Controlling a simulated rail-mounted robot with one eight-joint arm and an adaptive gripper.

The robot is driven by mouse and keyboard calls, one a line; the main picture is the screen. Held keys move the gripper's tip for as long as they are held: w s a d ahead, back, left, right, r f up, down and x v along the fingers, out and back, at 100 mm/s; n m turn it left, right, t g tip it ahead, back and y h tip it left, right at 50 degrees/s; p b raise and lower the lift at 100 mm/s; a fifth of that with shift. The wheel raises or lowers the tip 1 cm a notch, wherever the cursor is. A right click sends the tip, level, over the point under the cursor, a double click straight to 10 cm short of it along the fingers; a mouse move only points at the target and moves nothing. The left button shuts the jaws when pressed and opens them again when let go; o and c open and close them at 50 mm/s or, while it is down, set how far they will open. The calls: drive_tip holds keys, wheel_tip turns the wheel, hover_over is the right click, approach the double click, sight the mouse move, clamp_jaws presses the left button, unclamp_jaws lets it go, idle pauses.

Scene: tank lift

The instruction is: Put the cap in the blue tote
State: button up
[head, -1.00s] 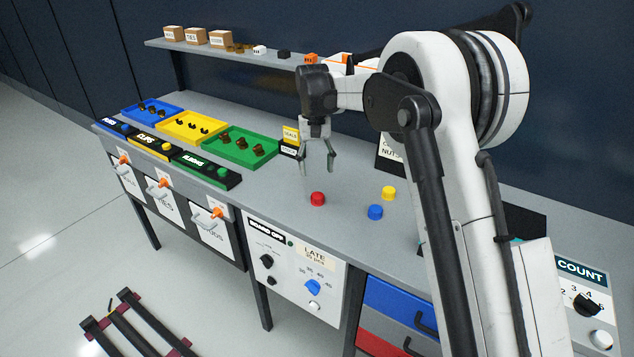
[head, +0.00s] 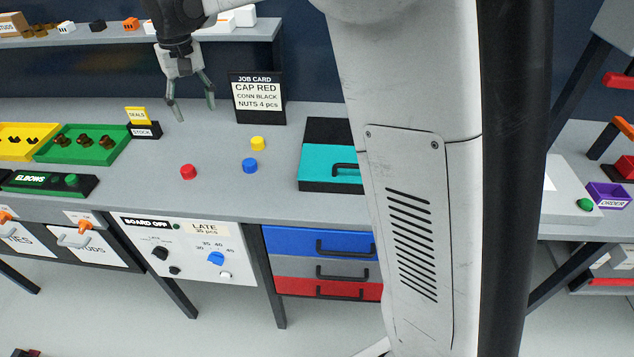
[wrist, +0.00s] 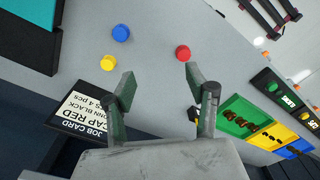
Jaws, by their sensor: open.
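A red cap (head: 188,172), a blue cap (head: 250,166) and a yellow cap (head: 258,144) stand apart on the grey bench. The job card (head: 258,98) reads CAP RED. My gripper (head: 195,112) is open and empty, pointing down above the bench, behind the red cap in the head view. In the wrist view, the red cap (wrist: 183,53) lies beyond the fingertips, nearer the right finger. A blue tray (wrist: 296,148) shows in the wrist view. I cannot tell which is the tote.
Yellow (head: 12,152) and green (head: 50,146) parts trays and a DEALS/STOCK sign (head: 140,122) stand to the left. A teal-fronted drawer unit (head: 315,178) stands right of the caps. A shelf (head: 120,39) runs behind. Bench around the caps is clear.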

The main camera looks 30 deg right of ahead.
drive_tip(key=s+d+r+m+t, duration=0.1)
drive_tip(key=s+d+r+t, duration=0.1)
drive_tip(key=s+d, duration=0.5)
drive_tip(key=s+d+r+t, duration=0.1)
drive_tip(key=s+d+r, duration=0.15)
drive_tip(key=s, duration=0.75)
drive_tip(key=s+d+f+t, duration=0.1)
drive_tip(key=s+d+f, duration=0.1)
drive_tip(key=s, duration=0.5)
drive_tip(key=s+d+f+m+t, duration=0.1)
drive_tip(key=s+d+f+t, duration=0.1)
drive_tip(key=s+f, duration=0.2)
drive_tip(key=s, duration=0.3)
drive_tip(key=shift+s+d, duration=0.35)
drive_tip(key=shift+d, duration=0.05)
drive_tip(key=shift+o, duration=0.4)
drive_tip(key=shift+s+d+f+t, duration=0.15)
drive_tip(key=shift+s+f+t, duration=0.25)
drive_tip(key=shift+s+f, duration=0.1)
drive_tip(key=shift+w+r, duration=0.1)
drive_tip(key=shift+r, duration=0.05)
